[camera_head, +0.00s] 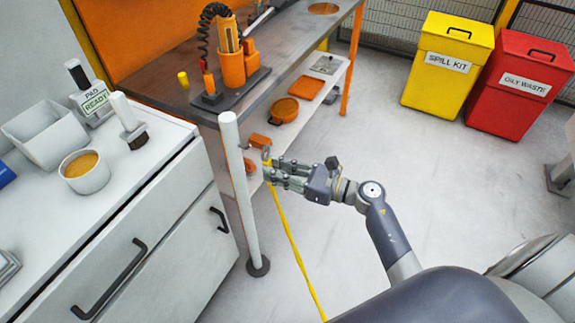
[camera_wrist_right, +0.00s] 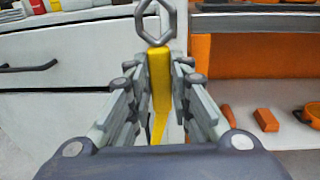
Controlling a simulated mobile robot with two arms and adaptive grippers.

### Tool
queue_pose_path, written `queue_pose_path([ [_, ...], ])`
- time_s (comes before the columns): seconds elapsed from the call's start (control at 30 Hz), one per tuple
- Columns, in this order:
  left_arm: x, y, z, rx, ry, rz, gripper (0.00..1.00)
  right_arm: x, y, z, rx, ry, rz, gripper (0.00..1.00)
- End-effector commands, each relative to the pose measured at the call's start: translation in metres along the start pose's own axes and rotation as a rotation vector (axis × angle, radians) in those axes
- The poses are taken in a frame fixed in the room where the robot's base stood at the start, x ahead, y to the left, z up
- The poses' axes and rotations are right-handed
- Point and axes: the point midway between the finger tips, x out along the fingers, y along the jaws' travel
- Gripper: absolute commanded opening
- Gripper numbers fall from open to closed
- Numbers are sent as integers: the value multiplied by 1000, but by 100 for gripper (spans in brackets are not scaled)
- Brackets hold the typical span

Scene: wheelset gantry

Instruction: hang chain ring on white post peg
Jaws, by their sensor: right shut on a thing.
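The white post (camera_head: 240,195) stands upright on a dark round foot beside the cabinet's right end. Its peg is too small to tell clearly in the head view. My right gripper (camera_head: 270,171) is just right of the upper post, apart from it in the picture. It is shut on the yellow chain end (camera_wrist_right: 159,75), just below the grey metal chain ring (camera_wrist_right: 155,22). The ring stands upright beyond the fingertips; it also shows small in the head view (camera_head: 266,153). The yellow chain (camera_head: 290,238) trails down to the floor. My left gripper is not in view.
The white cabinet (camera_head: 175,215) with dark handles is left of the post. A workbench (camera_head: 165,80) with orange tools and a lower shelf stands behind. Yellow (camera_head: 450,65) and red (camera_head: 520,85) bins stand at the back right. The floor between is clear.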

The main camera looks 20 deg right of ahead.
Motion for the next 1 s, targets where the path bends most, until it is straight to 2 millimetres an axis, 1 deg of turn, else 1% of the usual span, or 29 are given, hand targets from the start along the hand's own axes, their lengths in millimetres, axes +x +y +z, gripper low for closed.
queue_pose_path([
  [0.03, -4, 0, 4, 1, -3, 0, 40, -8, -4, -4, 8, -14, -32, 0],
  [0.1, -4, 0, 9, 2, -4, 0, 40, -16, -8, -11, 4, -27, -61, 0],
  [0.2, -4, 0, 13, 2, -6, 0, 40, -22, -11, -16, 0, -38, -83, 0],
  [0.27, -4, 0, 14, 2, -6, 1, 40, -22, -12, -17, -1, -40, -86, 0],
  [0.47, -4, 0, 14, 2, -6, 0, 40, -14, -13, -17, -2, -42, -85, 0],
  [1.0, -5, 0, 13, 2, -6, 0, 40, 19, -15, -18, -2, -42, -83, 0],
])
